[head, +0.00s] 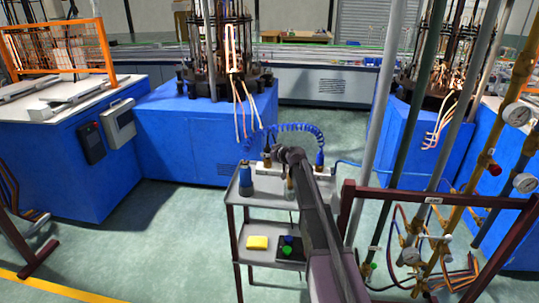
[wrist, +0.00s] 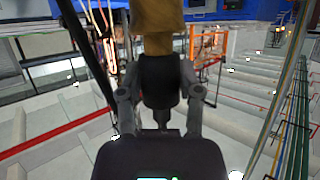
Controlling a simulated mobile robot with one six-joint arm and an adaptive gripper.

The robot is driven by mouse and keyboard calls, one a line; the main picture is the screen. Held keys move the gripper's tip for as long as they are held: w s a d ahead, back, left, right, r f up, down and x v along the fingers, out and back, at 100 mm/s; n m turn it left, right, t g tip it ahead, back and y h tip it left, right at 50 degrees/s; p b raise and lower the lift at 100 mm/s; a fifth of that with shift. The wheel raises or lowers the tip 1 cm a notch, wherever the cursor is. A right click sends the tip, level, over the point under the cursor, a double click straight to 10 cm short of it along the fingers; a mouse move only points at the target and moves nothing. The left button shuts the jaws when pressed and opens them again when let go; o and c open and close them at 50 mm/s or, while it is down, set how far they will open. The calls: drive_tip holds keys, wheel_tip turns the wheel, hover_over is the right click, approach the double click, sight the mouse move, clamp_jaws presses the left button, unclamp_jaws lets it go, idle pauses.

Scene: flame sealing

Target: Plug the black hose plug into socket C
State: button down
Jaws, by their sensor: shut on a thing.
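In the wrist view, my gripper (wrist: 160,97) is shut on a black part with a brass-coloured end (wrist: 158,22), which I take to be the black hose plug (wrist: 160,86). In the head view my arm reaches over the small grey cart, and its dark wrist hides most of the gripper and plug. A white strip (head: 319,170) lies on the cart's top, partly behind my arm. A blue connector (head: 320,157) stands upright on it, with a blue coiled hose (head: 299,126) arching left. Socket letters are too small to read, so I cannot tell which is socket C.
The lower shelf (head: 262,228) holds a yellow block (head: 257,242) and a black tray (head: 291,251) with green and blue pieces. A dark red pipe frame (head: 440,197) stands close on the right.

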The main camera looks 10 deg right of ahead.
drive_tip(key=shift+f+b, duration=0.35)
drive_tip(key=shift+f, duration=0.05)
drive_tip(key=shift+c, duration=1)
unclamp_jaws()
drive_tip(key=shift+r, duration=0.15)
drive_tip(key=shift+w+r+p, duration=0.1)
drive_tip(key=shift+r+p, duration=4.3)
drive_tip(key=shift+p, duration=0.1)
